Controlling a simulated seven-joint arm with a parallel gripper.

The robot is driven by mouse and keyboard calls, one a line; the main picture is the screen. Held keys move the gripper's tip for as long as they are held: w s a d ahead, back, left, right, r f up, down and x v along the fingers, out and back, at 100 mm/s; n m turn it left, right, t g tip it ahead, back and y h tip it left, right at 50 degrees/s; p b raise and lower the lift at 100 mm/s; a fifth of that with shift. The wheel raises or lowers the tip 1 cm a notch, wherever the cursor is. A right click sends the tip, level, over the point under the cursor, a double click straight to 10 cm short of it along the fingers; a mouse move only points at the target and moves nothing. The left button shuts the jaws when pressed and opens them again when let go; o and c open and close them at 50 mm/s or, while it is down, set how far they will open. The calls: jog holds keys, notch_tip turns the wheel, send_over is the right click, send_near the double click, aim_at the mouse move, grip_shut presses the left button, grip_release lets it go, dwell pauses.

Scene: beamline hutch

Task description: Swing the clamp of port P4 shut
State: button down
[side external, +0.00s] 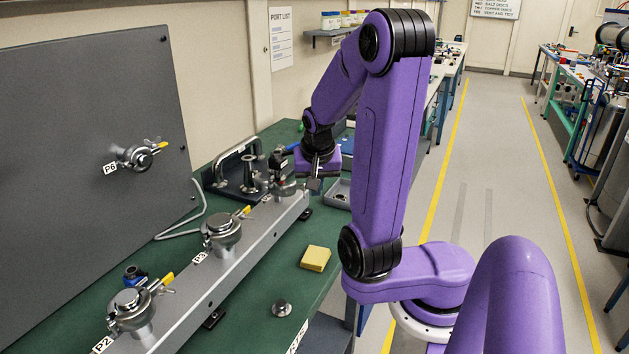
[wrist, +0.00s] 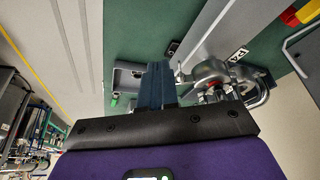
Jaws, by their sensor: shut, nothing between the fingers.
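My gripper (side external: 314,184) points down just right of the clamp. In the wrist view, the dark blue fingers (wrist: 157,78) are together and empty, beside the clamp's left end, with contact unclear.
Ports P3 (side external: 222,228) and P2 (side external: 131,307) carry clamps along the rail (side external: 235,255); P6 (side external: 137,157) is on the upright panel. A black fixture with a handle (side external: 232,160) stands behind P4. A yellow block (side external: 315,258) and metal cap (side external: 281,309) lie on the green bench.

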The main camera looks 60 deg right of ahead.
jog(key=d, duration=0.1)
jog(key=w+d, duration=0.1)
jog(key=w+d+f, duration=0.1)
jog(key=d, duration=0.1)
jog(key=shift+w+f, duration=0.1)
